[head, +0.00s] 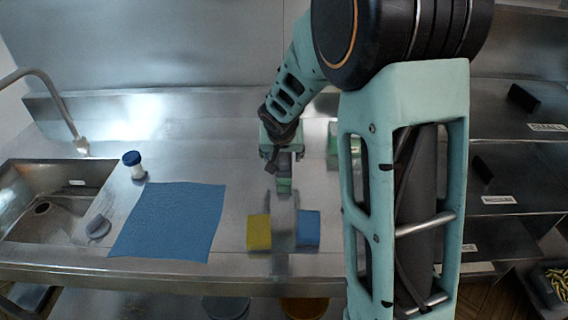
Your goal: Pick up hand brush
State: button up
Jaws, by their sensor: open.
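My gripper (283,170) points down over the middle of the steel counter, behind the yellow and blue pads. It is seen from behind and small, so its fingertips are hard to make out. A small green piece (284,186) shows right at its lower end; I cannot tell whether it is a fingertip or a separate thing on the counter. I cannot identify the hand brush with certainty. A small dark grey object (98,227) lies between the sink and the blue cloth, well left of my gripper; its kind is unclear.
A blue cloth (170,222) lies at the counter's left front. A yellow pad (259,232) and a blue pad (308,228) lie near the front edge. Labelled shelves (515,150) stand right.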

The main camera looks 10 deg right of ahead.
jog(key=shift+d+x, duration=0.1)
jog(key=shift+x, duration=1.2)
jog(key=shift+d+x, duration=0.15)
jog(key=shift+x, duration=1.15)
jog(key=shift+s+r, duration=0.1)
jog(key=shift+c, duration=0.3)
jog(key=c, duration=1.4)
jog(key=shift+r+p, duration=0.15)
jog(key=shift+p, duration=0.15)
